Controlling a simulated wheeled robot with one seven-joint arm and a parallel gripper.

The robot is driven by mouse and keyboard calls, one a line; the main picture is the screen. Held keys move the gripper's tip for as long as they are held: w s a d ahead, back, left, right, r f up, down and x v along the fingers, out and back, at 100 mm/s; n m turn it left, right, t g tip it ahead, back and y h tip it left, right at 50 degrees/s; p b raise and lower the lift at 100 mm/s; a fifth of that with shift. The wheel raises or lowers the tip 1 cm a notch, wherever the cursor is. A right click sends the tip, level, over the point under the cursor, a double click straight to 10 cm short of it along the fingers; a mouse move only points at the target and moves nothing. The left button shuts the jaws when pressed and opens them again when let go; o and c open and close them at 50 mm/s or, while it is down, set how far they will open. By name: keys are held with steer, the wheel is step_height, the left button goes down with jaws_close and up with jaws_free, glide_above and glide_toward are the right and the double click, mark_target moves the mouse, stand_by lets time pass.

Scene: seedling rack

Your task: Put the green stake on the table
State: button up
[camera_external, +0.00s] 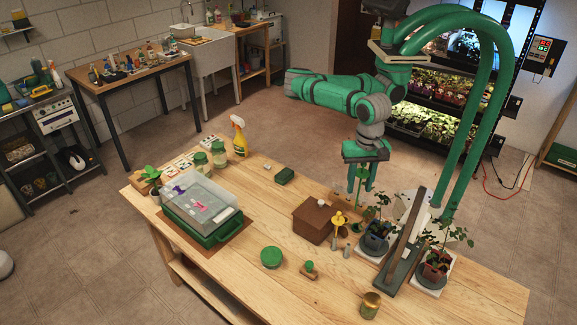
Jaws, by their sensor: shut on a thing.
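My gripper (360,182) points down above the right half of the wooden table (238,285), over the space between a brown box and the potted plants. Its fingers are close together on a thin green stake (359,204), which hangs below them, roughly upright. The stake is small and partly hidden by the fingers. Its lower end is near a green item by the plants, and I cannot tell whether it touches anything.
A brown box (312,222) and a yellow-topped item (338,224) stand left of the gripper. Potted plants (374,243) and a tilted wooden frame (408,240) stand right. A covered tray (196,238) is at left. The front middle is fairly clear around a green lid (271,257).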

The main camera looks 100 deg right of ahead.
steer(key=w+d+m, duration=0.7)
steer(key=w+d, duration=1.4)
steer(key=w+d+f+m, duration=0.1)
steer(key=w+d+m, duration=0.2)
steer(key=d, duration=1)
steer(key=w+d+m, duration=0.3)
steer(key=d+m, duration=0.1)
steer(key=d, duration=0.8)
step_height(320, 180, down, 11)
steer(key=w+f, duration=1.2)
steer(key=w, duration=0.1)
steer(key=shift+w+a+f+n, duration=0.25)
steer(key=shift+w+a+n, duration=0.05)
steer(key=shift+w+a, duration=0.1)
steer(key=shift+f, duration=0.15)
